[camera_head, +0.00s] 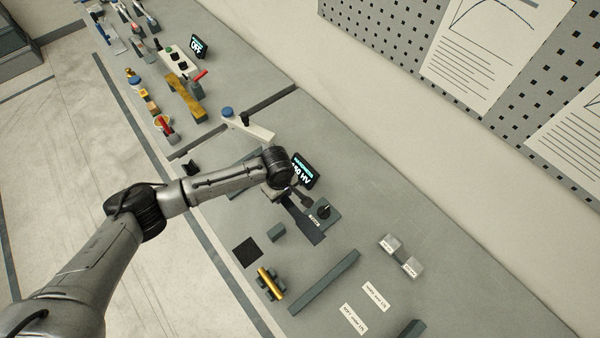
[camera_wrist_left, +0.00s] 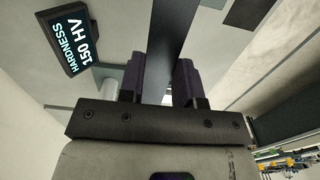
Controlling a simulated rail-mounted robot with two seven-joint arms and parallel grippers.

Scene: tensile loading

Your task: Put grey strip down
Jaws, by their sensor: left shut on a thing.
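My left gripper (camera_head: 287,197) reaches over the workbench beside the hardness display (camera_head: 303,171), which reads 150 HV. In the left wrist view its two dark purple fingers (camera_wrist_left: 160,82) are shut on a dark grey strip (camera_wrist_left: 170,35). The strip extends away from the fingers. In the head view part of the strip (camera_head: 305,224) shows beyond the gripper, next to a small dial unit (camera_head: 322,212). Whether the strip touches the bench cannot be told. The display also shows in the left wrist view (camera_wrist_left: 70,38). My right gripper is out of view.
A black square pad (camera_head: 247,252), a gold cylinder (camera_head: 270,283) on a dark holder, and a long dark bar (camera_head: 324,283) lie nearer. Pale blocks (camera_head: 401,256) and paper labels (camera_head: 376,296) lie to the right. Several tools occupy the far bench. Bare bench lies right of the dial unit.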

